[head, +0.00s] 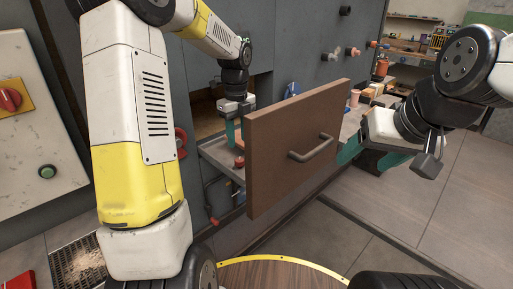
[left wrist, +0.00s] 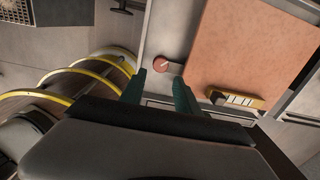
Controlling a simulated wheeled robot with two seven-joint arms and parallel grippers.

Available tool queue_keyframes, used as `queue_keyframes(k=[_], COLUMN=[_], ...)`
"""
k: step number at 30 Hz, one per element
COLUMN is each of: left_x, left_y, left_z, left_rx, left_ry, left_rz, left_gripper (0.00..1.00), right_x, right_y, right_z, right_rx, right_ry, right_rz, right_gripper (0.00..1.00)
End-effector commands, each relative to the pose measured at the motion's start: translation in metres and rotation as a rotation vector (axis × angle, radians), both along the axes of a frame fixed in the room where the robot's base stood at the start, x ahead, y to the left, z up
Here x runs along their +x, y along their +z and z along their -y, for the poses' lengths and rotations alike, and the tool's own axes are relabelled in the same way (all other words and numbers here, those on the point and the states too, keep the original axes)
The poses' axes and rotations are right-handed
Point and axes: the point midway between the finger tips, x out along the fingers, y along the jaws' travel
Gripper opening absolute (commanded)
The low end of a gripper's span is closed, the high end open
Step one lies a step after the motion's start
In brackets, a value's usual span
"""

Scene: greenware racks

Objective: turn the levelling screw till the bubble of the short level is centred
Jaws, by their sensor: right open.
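The levelling screw, a red round knob (head: 239,161), sits on a grey surface behind the brown panel. It also shows in the left wrist view (left wrist: 160,64), just beyond my fingertips. My left gripper (head: 240,132) points down above it, teal fingers apart and nothing between them; contact with the knob cannot be made out. The short level (left wrist: 240,100), a yellow bar with a pale marked window, lies at the edge of an orange-brown slab (left wrist: 250,50). Its bubble is too small to tell. My right gripper (head: 375,158) is open and empty, right of the panel.
A brown panel (head: 290,165) with a bar handle (head: 312,148) stands in front of the screw's surface. A grey cabinet wall (head: 300,45) is behind. A control box (head: 30,120) with a red switch is at far left. Grey floor (head: 440,225) is clear at right.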

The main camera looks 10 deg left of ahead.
Motion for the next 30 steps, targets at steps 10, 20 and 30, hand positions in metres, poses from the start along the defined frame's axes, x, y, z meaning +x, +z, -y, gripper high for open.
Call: queue_keyframes(k=[10, 20, 30], left_x=[0.001, 0.001, 0.001], left_y=[-0.046, -0.079, -0.080], left_z=[0.000, 0.000, 0.000], left_rx=[0.000, 0.000, 0.000], left_ry=[-0.021, -0.019, -0.018], left_rz=[-0.009, -0.005, -0.004], left_gripper=[0.38, 0.38, 0.22], right_x=[0.000, 0.000, 0.000], right_y=[0.000, 0.000, 0.000], right_z=[0.000, 0.000, 0.000], right_rx=[0.000, 0.000, 0.000], right_ry=[0.000, 0.000, 0.000], right_rz=[0.000, 0.000, 0.000], right_gripper=[0.68, 0.68, 0.68])
